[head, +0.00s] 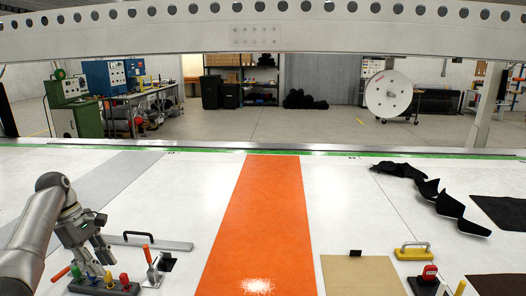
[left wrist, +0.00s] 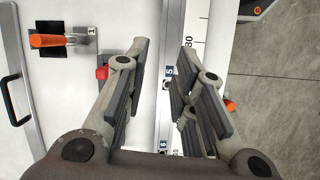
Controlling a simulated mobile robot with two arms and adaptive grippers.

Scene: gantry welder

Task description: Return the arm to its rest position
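My left gripper (head: 104,246) is at the lower left of the head view, above the white table (head: 360,220) and close to a black block with coloured knobs (head: 105,286). In the left wrist view my left gripper (left wrist: 161,75) has its two fingers apart, with nothing between them. The table edge with a numbered scale (left wrist: 180,30) shows behind the fingers. My right gripper and right arm are not in view.
A clamp with an orange handle (head: 152,263) and a metal bar with a black handle (head: 172,245) are near my left gripper. An orange strip (head: 260,215) crosses the table. Black curled pieces (head: 427,190) lie at right. A perforated beam (head: 340,35) spans above.

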